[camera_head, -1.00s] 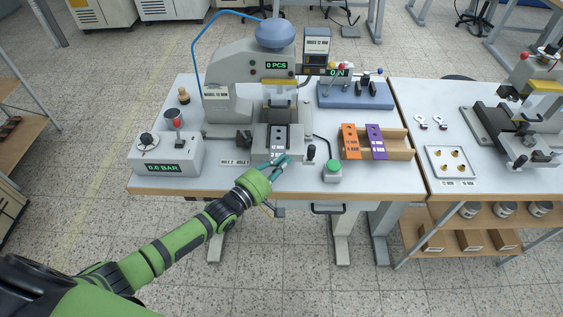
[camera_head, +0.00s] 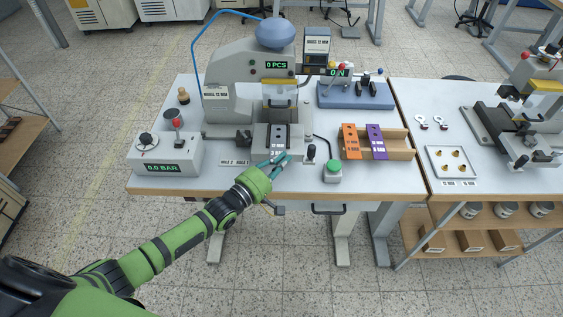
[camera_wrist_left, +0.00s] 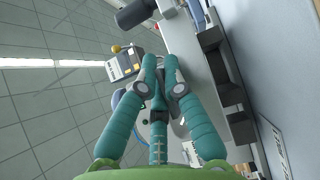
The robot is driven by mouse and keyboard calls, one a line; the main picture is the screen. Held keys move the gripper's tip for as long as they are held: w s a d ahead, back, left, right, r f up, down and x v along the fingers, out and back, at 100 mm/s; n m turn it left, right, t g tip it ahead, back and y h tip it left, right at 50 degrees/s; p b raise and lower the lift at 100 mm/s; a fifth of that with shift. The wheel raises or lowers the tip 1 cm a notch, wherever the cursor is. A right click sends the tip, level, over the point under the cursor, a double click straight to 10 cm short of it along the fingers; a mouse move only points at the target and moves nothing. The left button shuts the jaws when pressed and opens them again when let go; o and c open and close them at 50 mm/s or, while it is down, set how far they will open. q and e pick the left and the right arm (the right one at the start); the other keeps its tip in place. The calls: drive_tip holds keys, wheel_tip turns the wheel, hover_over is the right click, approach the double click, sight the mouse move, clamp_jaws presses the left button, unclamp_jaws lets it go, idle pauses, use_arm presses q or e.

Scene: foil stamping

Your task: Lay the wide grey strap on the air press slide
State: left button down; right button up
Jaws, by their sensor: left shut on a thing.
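The grey strap (camera_head: 278,140) is a long narrow piece with dark holes. It lies lengthwise along the air press slide (camera_head: 262,136), below the press head (camera_head: 278,92). My left gripper (camera_head: 284,158) reaches in from the lower left and is shut at the near end of the strap. The exact grip is too small to tell in the head view. In the left wrist view the teal fingers (camera_wrist_left: 160,66) are close together, and the strap itself cannot be made out between them. My right gripper is not in view.
An orange strap (camera_head: 349,142) and a purple strap (camera_head: 376,142) lie in a wooden tray (camera_head: 401,150) to the right. A green button box (camera_head: 332,172) and a black knob (camera_head: 310,152) stand close right of the gripper. A pressure box (camera_head: 166,160) stands left.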

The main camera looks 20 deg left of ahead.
use_arm(q)
drive_tip(key=c, duration=1.3)
unclamp_jaws()
drive_tip(key=shift+s+a+f, duration=0.1)
drive_tip(key=shift+s+a, duration=0.15)
drive_tip(key=shift+s, duration=0.25)
drive_tip(key=v, duration=1.1)
drive_tip(key=s+a+f+m+g+y, duration=0.2)
drive_tip(key=s+f+m, duration=0.15)
drive_tip(key=f, duration=0.65)
drive_tip(key=s+a+f+m+g+y, duration=0.25)
drive_tip(key=s+f, duration=0.25)
drive_tip(key=f, duration=0.4)
drive_tip(key=s+a+f+m+g+y, duration=0.1)
drive_tip(key=s+f+m+g+y, duration=0.2)
drive_tip(key=f, duration=0.7)
drive_tip(key=s+d+f+m+g, duration=0.1)
drive_tip(key=s+f, duration=0.3)
drive_tip(key=s, duration=0.4)
drive_tip(key=s+d+f+m+g, duration=0.2)
drive_tip(key=s+f+m+g, duration=0.1)
drive_tip(key=s, duration=0.6)
drive_tip(key=s+d+f+m+g, duration=0.1)
drive_tip(key=s+f+g, duration=0.3)
drive_tip(key=s, duration=0.5)
drive_tip(key=shift+d+f+m, duration=0.35)
drive_tip(key=shift+f+m, duration=0.2)
drive_tip(key=shift+m, duration=0.25)
